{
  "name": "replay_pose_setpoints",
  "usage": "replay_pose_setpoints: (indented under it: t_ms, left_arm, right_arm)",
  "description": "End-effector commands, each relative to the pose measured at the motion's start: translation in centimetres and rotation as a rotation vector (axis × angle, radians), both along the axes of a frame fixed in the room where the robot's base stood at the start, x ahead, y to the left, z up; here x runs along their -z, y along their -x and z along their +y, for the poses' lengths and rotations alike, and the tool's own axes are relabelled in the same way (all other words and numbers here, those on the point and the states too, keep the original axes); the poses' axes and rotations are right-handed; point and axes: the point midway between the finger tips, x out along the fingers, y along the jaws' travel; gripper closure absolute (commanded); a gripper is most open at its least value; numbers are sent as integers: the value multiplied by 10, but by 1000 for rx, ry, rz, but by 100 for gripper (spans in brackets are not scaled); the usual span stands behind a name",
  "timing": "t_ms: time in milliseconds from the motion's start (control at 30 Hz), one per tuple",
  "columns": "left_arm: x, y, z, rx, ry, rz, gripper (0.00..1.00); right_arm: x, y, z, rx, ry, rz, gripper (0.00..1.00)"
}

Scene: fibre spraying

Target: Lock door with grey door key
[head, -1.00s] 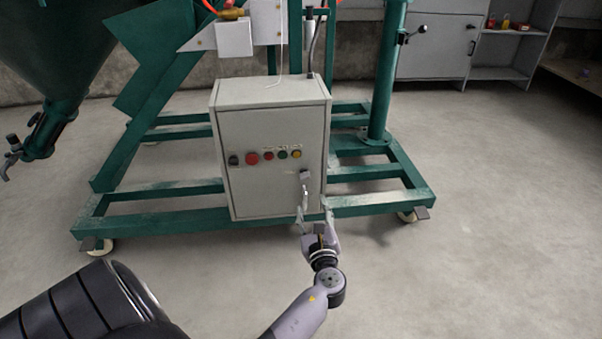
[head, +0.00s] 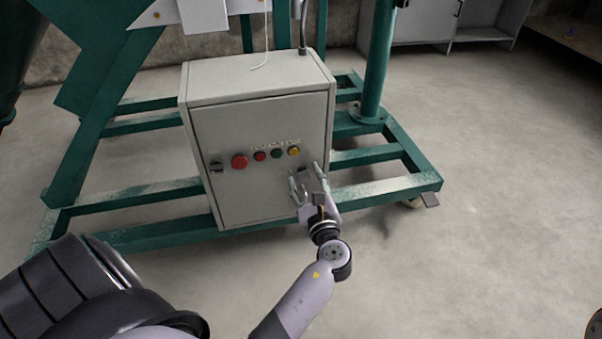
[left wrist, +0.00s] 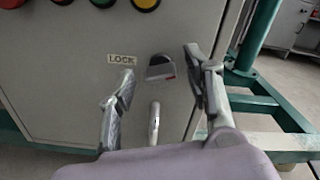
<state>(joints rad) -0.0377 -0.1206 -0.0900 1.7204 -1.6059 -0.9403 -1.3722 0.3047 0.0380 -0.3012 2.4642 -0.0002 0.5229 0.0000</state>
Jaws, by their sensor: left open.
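The door (head: 215,120) of the pale grey control box looks shut. The grey door key (left wrist: 160,68) sits at the door, right of a LOCK label (left wrist: 122,60) in the left wrist view. A slim metal handle-like piece (left wrist: 154,122) shows below the key. My left gripper (head: 304,173) is open in front of the door's lower right. In the left wrist view its fingers stand on either side of the key, with gaps to both. Whether the fingertips touch the door I cannot tell. My right gripper is not in view.
A red button (head: 239,161) and several smaller buttons sit on the door, left of and above the key. The box stands on a green metal frame (head: 385,180). A grey cabinet (head: 425,22) is at the back.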

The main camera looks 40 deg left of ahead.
Motion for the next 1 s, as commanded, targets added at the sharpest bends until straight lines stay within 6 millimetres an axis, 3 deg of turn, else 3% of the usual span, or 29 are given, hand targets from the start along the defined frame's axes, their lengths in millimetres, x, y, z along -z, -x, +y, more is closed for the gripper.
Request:
replay_pose_setpoints:
  t_ms: [300, 1000]
  left_arm:
    - [0, 0, -1, 0, 0, 0, 55]
    - [0, 0, -1, 0, 0, 0, 100]
  right_arm:
    - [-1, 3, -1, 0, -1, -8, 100]
    - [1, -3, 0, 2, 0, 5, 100]
